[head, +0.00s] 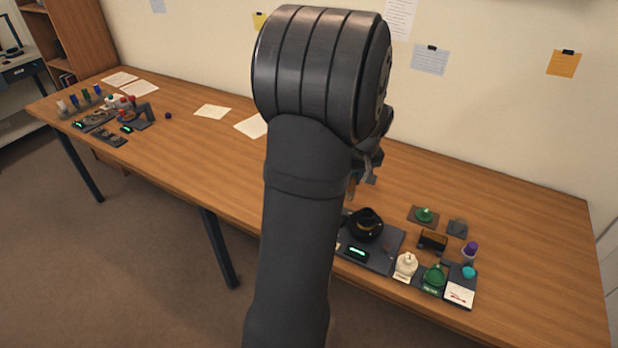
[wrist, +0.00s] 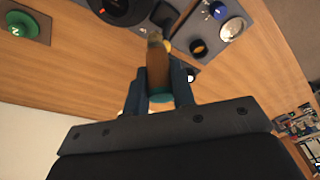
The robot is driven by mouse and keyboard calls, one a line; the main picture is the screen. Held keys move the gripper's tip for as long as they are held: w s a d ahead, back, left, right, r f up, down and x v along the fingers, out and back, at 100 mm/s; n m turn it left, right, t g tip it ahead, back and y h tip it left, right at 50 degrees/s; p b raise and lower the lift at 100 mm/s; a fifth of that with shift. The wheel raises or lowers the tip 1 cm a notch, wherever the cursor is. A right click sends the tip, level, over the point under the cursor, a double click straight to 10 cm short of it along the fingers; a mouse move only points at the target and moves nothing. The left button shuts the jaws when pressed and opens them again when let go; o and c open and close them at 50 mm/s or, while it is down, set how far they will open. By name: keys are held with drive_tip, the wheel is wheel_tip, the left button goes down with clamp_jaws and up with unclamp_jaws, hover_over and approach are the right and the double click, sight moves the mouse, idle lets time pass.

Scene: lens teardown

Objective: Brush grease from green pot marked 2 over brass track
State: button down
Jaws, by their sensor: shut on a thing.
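My gripper (wrist: 160,90) is shut on a brush (wrist: 158,65) with a brown handle and a teal end. Its bristle tip points away from me, above the table, near the dark mat. In the head view the brush (head: 352,187) shows partly behind my arm. A green pot (head: 424,215) stands on a dark square pad; it also shows in the wrist view (wrist: 22,25) with a pale mark, perhaps a turned 2. Another green pot (head: 433,276) stands at the front with a label. The black lens body (head: 366,224) shows a small brass-coloured glint; I cannot make out the track clearly.
A cream pot (head: 405,264), a brown block (head: 432,240), a purple-capped bottle (head: 470,251) and a teal-topped item (head: 468,272) stand nearby.

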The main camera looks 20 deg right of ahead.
drive_tip(key=s+d+f+m+g, duration=0.1)
drive_tip(key=s+d, duration=0.7)
drive_tip(key=s, duration=0.4)
drive_tip(key=s+d+g, duration=0.1)
drive_tip(key=s+d, duration=0.6)
drive_tip(key=s, duration=0.4)
drive_tip(key=shift+d+f, duration=0.1)
drive_tip(key=shift+f, duration=2.85)
drive_tip(key=shift+f, duration=0.75)
drive_tip(key=shift+r, duration=0.1)
wheel_tip(320, 180, up, 7)
